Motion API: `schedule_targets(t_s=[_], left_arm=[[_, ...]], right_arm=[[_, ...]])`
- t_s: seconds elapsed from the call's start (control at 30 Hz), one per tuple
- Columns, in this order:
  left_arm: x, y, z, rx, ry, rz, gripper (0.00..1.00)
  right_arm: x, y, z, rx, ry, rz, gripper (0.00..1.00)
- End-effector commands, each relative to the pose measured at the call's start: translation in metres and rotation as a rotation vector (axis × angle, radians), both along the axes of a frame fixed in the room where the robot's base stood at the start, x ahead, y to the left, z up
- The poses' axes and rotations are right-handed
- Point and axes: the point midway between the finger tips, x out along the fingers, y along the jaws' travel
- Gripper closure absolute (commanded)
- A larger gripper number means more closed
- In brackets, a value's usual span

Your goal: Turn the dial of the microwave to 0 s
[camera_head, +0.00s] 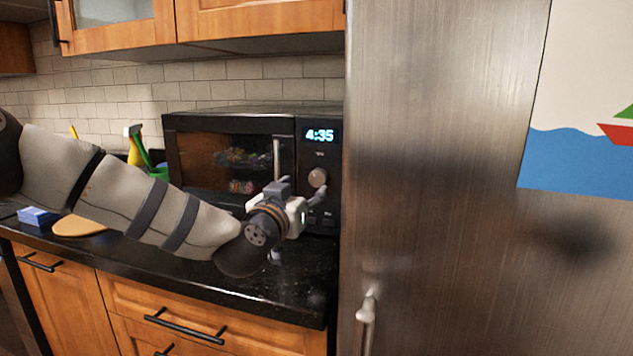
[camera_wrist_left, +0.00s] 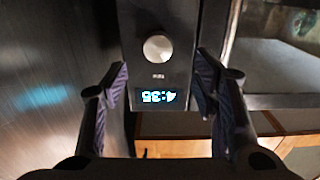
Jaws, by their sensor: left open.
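The black microwave (camera_head: 228,127) stands on the counter against the tiled wall, beside the fridge. Its lit display (camera_head: 319,135) reads 4:35. The round silver dial (camera_head: 318,177) sits below the display on the control panel. My left gripper (camera_head: 304,190) is in front of the panel, just below and left of the dial in the head view. In the left wrist view the picture is upside down; the dial (camera_wrist_left: 157,48) and display (camera_wrist_left: 162,97) lie between the two open fingers (camera_wrist_left: 158,80). The fingers look apart from the dial. My right gripper is in no view.
The steel fridge (camera_head: 440,180) stands close on the right of the microwave. A vertical door handle (camera_head: 277,160) is left of the panel. A spray bottle (camera_head: 134,146), a blue sponge (camera_head: 38,216) and a round board (camera_head: 80,226) are at the left. Upper cabinets (camera_head: 255,18) hang above.

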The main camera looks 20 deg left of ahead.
Motion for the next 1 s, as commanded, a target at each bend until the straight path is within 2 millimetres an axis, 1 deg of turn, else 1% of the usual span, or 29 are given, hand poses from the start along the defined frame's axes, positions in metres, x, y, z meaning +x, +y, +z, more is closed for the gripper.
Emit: schedule_targets(t_s=[0.03,0.1,0.2,0.3,0.4,0.63,0.67,0.7,0.77,0.8,0.87,1.0], left_arm=[[0.014,-0.001,-0.002,0.000,0.001,0.001,0.46],[0.032,-0.001,-0.004,-0.001,0.004,0.001,0.46],[0.052,-0.002,-0.009,-0.001,0.010,0.000,0.46],[0.065,-0.003,-0.008,0.000,0.010,-0.001,0.46],[0.071,-0.003,-0.005,0.000,0.007,-0.002,0.46],[0.071,-0.003,-0.001,0.000,0.002,-0.003,0.46],[0.071,-0.003,-0.001,0.000,0.002,-0.002,0.51],[0.071,-0.003,-0.001,0.000,0.002,-0.003,0.60],[0.071,-0.003,-0.001,0.000,0.002,-0.002,0.74],[0.071,-0.003,-0.001,0.000,0.002,-0.002,0.83],[0.071,-0.003,-0.001,0.000,0.002,-0.002,0.95],[0.071,-0.003,-0.001,-0.002,0.002,-0.002,0.95]], right_arm=[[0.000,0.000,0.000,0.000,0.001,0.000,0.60],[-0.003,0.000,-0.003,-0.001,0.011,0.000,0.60],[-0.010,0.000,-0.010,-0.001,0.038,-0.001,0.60],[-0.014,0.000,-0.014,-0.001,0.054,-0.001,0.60],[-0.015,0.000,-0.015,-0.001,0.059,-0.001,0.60],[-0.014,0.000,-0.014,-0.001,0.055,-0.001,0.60],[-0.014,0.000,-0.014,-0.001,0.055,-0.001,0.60],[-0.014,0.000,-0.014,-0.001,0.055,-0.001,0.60],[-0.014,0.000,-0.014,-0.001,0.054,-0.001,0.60],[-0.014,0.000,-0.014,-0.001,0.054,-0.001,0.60],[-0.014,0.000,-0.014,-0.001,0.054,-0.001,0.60],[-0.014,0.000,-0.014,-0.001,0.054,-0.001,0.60]])
